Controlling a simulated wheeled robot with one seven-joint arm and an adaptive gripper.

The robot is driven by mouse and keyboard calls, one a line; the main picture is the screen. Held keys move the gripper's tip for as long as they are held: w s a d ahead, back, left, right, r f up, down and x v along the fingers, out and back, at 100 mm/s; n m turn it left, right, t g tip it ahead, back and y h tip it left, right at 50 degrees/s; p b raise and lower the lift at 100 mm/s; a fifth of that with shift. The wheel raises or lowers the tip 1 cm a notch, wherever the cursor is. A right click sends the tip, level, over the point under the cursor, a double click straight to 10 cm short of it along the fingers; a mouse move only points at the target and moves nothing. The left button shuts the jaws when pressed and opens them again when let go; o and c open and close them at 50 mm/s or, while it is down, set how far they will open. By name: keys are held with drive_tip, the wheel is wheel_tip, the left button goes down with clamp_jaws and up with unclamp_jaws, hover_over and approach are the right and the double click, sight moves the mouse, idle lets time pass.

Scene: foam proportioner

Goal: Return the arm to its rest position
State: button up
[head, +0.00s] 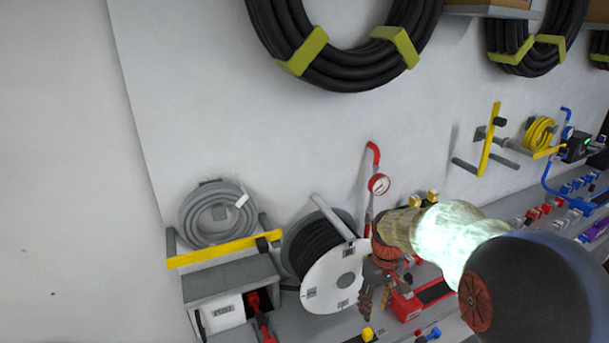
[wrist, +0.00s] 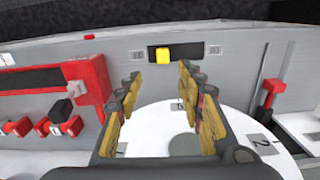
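My gripper (head: 375,302) is in front of the right side of the black hose reel (head: 346,270) in the head view, pointing down. In the wrist view, its two yellow-and-dark fingers (wrist: 160,78) stand apart with nothing between their tips, so it is open and empty. The reel's white disc (wrist: 160,130) shows behind and between the fingers; I cannot tell whether they touch it. My arm (head: 455,235) comes in from the lower right. Its dark rounded link hides part of the bench.
A yellow knob on a black plate (wrist: 163,55) lies beyond the fingertips. A red device (head: 405,305) stands right of the gripper. A grey box (head: 230,280) with a red handle is left of the reel. Coiled hoses (head: 340,85) hang above. The wall at left is bare.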

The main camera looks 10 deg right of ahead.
drive_tip(key=s+a+r+m+t, duration=0.1)
drive_tip(key=s+a+r+t, duration=0.1)
drive_tip(key=s+r, duration=0.6)
drive_tip(key=s+a+r+m+t, duration=0.2)
drive_tip(key=s+r, duration=0.7)
drive_tip(key=s, duration=0.6)
drive_tip(key=shift+s+a+t, duration=0.35)
drive_tip(key=shift+a+t, duration=0.45)
drive_tip(key=shift+a, duration=0.35)
drive_tip(key=shift+r, duration=0.1)
drive_tip(key=shift+c, duration=0.2)
